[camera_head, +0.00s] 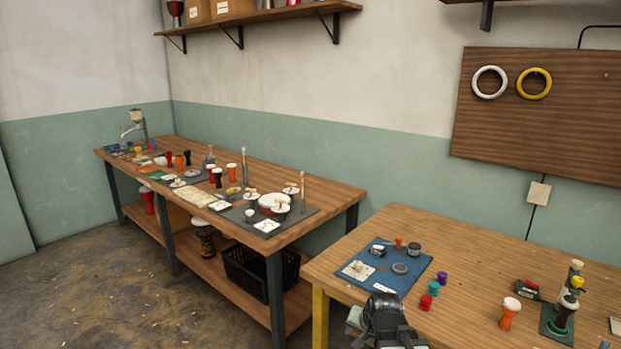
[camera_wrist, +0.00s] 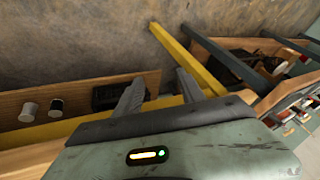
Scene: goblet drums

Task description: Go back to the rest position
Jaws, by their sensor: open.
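My gripper (camera_wrist: 159,79) shows in the wrist view with its two grey fingers spread apart and nothing between them. It points toward the floor, past the edge and yellow frame of the near table. In the head view a dark part of my arm (camera_head: 385,318) is at the bottom, by the front edge of the near table (camera_head: 465,255). The fingertips cannot be made out there.
The near table holds a blue mat (camera_head: 415,268), small coloured drums, an orange goblet drum (camera_head: 510,312) and a green stand (camera_head: 560,325). A long workbench (camera_head: 335,190) with many drum parts stands at the left. The floor (camera_head: 70,290) before it is open.

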